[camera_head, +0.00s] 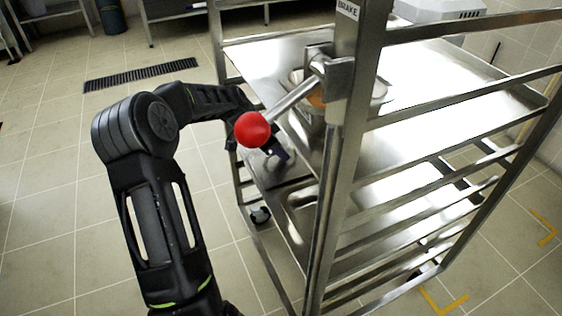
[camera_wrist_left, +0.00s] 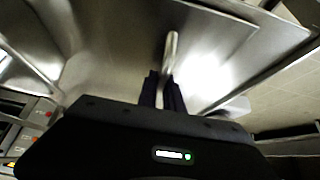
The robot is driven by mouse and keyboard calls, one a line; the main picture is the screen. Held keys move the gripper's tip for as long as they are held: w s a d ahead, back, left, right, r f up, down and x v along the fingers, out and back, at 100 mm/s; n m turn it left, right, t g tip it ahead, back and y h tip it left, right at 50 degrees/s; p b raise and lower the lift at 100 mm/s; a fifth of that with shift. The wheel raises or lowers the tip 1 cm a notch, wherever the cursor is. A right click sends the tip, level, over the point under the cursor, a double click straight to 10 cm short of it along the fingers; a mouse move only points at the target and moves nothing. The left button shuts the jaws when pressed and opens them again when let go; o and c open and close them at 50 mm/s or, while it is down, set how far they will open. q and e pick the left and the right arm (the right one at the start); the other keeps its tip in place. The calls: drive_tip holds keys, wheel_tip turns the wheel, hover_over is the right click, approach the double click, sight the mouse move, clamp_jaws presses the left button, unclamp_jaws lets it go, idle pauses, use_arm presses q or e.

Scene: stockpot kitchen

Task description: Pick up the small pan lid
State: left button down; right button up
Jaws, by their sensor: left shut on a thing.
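My left gripper (camera_head: 278,153) is beside the steel rack, just behind and below the red ball of the brake lever, which partly hides it. In the left wrist view its two dark fingers (camera_wrist_left: 163,90) are shut on a slim, shiny metal handle (camera_wrist_left: 171,50). I take this handle to be that of the small pan lid. The lid's outline is hard to separate from the bright steel around it. In the head view the lid is largely hidden behind the lever, gripper and rack post. My right gripper is not in view.
The steel rack (camera_head: 340,170) has several shelves and rails close to my left arm. Its brake lever ends in a red ball (camera_head: 253,129). The tiled floor (camera_head: 60,190) at left is clear.

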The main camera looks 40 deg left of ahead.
use_arm(q)
drive_tip(key=shift+r, duration=0.1)
idle(0.7)
drive_tip(key=shift+r+p, duration=0.45)
drive_tip(key=shift+r, duration=0.35)
wheel_tip(320, 180, up, 2)
drive_tip(key=shift+r+p, duration=0.15)
drive_tip(key=shift+p, duration=0.35)
drive_tip(key=s+a+p, duration=0.1)
drive_tip(key=s+a, duration=0.3)
drive_tip(key=s, duration=0.4)
drive_tip(key=s+a+p, duration=0.1)
drive_tip(key=s+a, duration=0.3)
drive_tip(key=s, duration=0.4)
drive_tip(key=shift+a+f, duration=0.15)
drive_tip(key=shift+f, duration=0.15)
